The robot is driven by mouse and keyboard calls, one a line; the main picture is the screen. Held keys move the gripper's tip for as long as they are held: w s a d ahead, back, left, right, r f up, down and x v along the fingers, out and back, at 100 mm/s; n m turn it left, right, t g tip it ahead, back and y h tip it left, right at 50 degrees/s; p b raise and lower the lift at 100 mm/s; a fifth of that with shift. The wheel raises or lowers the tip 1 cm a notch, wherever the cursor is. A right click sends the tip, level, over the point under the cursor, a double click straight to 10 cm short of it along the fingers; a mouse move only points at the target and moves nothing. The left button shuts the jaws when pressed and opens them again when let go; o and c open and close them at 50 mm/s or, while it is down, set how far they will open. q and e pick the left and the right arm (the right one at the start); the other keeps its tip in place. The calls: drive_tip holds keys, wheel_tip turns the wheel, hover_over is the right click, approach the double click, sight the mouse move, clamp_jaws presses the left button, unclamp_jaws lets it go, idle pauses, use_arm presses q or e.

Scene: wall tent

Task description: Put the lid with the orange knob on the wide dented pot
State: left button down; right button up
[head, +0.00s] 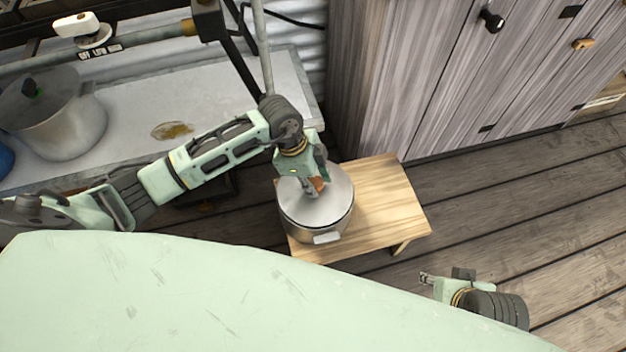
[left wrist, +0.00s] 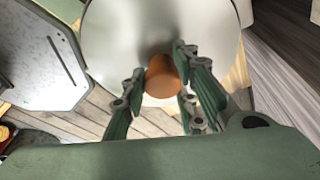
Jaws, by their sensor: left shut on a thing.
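The lid (head: 331,200) is a round grey metal disc with an orange knob (left wrist: 162,77). It lies over the top of the wide pot (head: 318,237), which stands on a small wooden table. I cannot tell whether the lid is fully seated. My left gripper (head: 315,189) is above the lid, shut on the orange knob. In the left wrist view the knob is between its green fingers (left wrist: 160,92), and the lid (left wrist: 125,35) fills the top. My right gripper (head: 428,279) is off to the right, over the floor; its finger gap is too small to tell.
The small wooden table (head: 385,205) has free room right of the pot. Another pot (head: 62,125) with a dark-knobbed lid stands on the metal bench (head: 225,85) at left. A wooden cabinet (head: 410,70) stands behind. A pole rises near the left arm.

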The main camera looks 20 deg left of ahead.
use_arm(q)
drive_tip(key=shift+s+f, duration=0.1)
drive_tip(key=shift+f, duration=0.1)
drive_tip(key=c, duration=1.3)
unclamp_jaws()
drive_tip(key=shift+r, duration=0.1)
